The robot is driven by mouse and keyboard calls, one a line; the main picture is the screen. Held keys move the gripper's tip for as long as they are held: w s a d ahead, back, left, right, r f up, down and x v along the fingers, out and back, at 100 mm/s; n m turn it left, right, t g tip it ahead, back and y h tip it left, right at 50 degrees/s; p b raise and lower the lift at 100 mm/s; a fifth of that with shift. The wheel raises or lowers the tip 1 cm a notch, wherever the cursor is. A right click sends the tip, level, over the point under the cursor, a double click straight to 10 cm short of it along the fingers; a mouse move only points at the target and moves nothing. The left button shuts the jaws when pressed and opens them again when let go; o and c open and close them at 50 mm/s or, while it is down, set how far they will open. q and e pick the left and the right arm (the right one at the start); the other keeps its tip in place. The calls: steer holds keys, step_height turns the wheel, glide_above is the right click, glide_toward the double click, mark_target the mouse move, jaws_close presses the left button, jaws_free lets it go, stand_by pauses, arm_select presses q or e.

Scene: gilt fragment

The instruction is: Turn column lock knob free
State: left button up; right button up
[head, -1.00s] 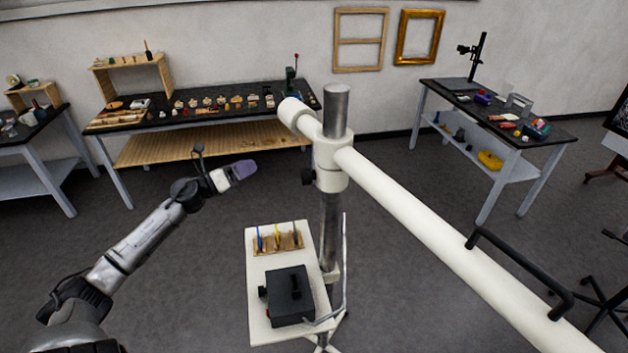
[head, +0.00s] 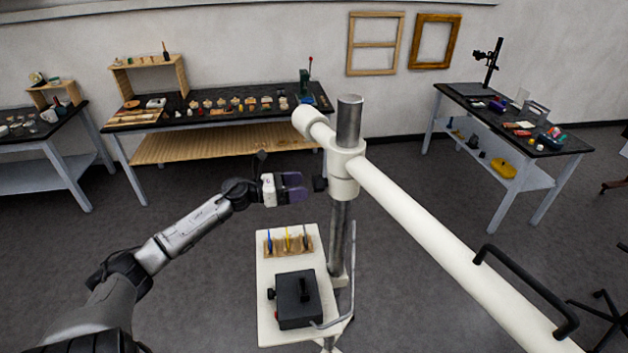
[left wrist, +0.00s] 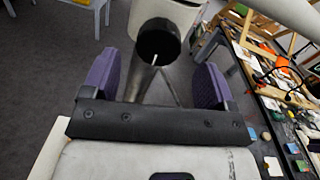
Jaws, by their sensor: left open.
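The column lock knob (head: 320,184) is a small black cylinder on the left side of the white collar (head: 345,174) on the metal column (head: 349,122). In the left wrist view the knob (left wrist: 159,41) shows as a dark round end, just beyond and roughly between the fingertips. My left gripper (head: 305,186) is open, with purple finger pads, close to the left of the knob in the head view. In the left wrist view its two pads (left wrist: 157,80) stand apart with nothing held between them. My right gripper is not in view.
A white boom (head: 430,239) with a black handle (head: 528,290) slopes down to the right from the collar. Below stands a white tray (head: 268,330) with a black box (head: 298,299) and a tool rack (head: 288,246). Workbenches line the back wall.

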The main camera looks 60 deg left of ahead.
mark_target(314, 184)
arm_select(q)
steer(key=shift+p+x, duration=0.55)
steer(key=shift+x, duration=1.85)
steer(key=shift+c, duration=0.2)
steer(key=c, duration=0.9)
